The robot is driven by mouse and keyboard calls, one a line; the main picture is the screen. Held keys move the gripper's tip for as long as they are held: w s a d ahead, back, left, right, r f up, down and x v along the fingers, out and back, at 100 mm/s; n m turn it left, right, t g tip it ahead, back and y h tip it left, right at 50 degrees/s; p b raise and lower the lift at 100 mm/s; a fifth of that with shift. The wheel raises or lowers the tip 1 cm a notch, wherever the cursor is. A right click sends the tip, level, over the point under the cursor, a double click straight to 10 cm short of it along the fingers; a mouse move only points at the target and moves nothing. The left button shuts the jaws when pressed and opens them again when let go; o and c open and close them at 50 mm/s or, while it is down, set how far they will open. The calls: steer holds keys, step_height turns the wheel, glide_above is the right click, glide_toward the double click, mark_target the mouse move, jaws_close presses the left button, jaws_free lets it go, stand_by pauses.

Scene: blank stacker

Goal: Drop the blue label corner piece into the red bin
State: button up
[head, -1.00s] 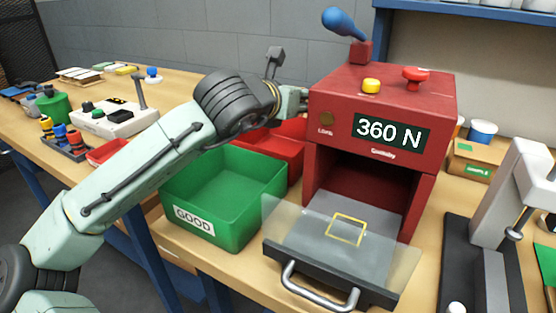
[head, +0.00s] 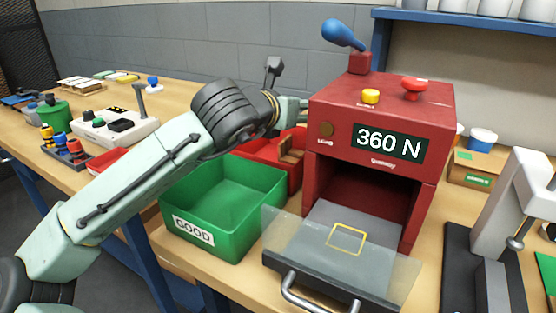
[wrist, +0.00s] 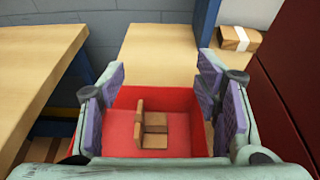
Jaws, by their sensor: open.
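A brown corner piece (wrist: 152,129) shows inside the red bin (wrist: 108,118) in the wrist view, below and between my fingers; no blue label is visible on it. In the head view the brown piece (head: 291,150) shows within the red bin (head: 262,152), behind the green bin. I cannot tell whether it lies flat on the bin floor. My gripper (wrist: 160,75) is open above the bin, its purple-padded fingers spread apart and clear of the piece. In the head view my gripper (head: 300,104) is partly hidden behind the red press.
The red press (head: 335,105), reading 360 N, stands close right of my gripper. A green bin (head: 270,190) marked GOOD is in front. Another brown block with a white label (wrist: 240,39) lies on the table beyond my right finger. A small control box (head: 113,128) stands left.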

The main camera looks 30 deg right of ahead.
steer(key=v, duration=1.1)
steer(key=shift+a+r, duration=0.1)
steer(key=shift+a, duration=0.15)
